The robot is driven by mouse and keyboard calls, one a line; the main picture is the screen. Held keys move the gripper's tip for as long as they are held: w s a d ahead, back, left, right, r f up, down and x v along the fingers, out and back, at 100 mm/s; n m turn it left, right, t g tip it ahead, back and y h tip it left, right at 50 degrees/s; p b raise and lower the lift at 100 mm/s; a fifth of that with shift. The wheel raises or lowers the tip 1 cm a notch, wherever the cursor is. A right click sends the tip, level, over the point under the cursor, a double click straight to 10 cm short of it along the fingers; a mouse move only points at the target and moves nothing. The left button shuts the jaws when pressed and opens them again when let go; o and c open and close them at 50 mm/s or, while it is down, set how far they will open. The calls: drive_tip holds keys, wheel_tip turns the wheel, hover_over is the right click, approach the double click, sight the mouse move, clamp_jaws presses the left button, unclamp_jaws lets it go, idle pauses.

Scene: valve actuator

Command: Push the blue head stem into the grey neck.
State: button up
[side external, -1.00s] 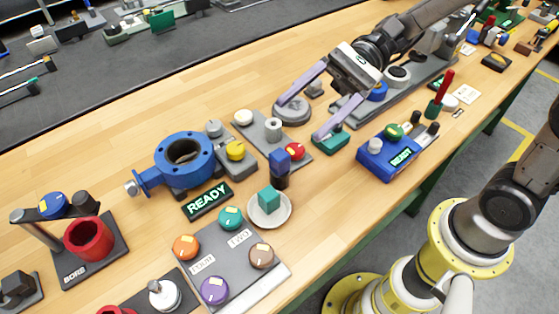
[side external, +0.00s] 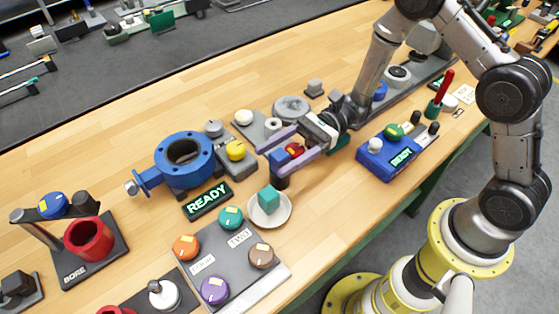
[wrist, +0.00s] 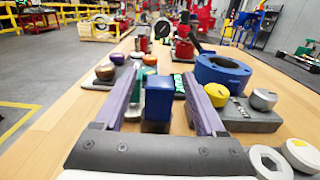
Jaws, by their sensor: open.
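The blue head (side external: 279,157) is a small upright block. It stands on a dark grey neck (side external: 280,182) near the middle of the bench. In the wrist view the blue head (wrist: 159,98) is between my two purple fingers, with clear gaps on both sides. The dark neck (wrist: 155,127) shows just under it. My gripper (side external: 266,160) is open, low and nearly level, its fingers reaching past the head on both sides. It also shows in the wrist view (wrist: 162,72). How deep the stem sits is hidden.
A red button (side external: 296,150) on a grey plate is close behind the head. A white dish with a teal cube (side external: 268,198) is just in front. A blue flanged ring (side external: 183,148), a yellow knob (side external: 235,150) and a READY sign (side external: 207,201) stand to the left.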

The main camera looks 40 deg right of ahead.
sight(273, 161)
drive_tip(key=shift+a+f, duration=0.15)
drive_tip(key=shift+a, duration=0.65)
drive_tip(key=shift+a+f, duration=0.1)
drive_tip(key=shift+a, duration=0.65)
clamp_jaws()
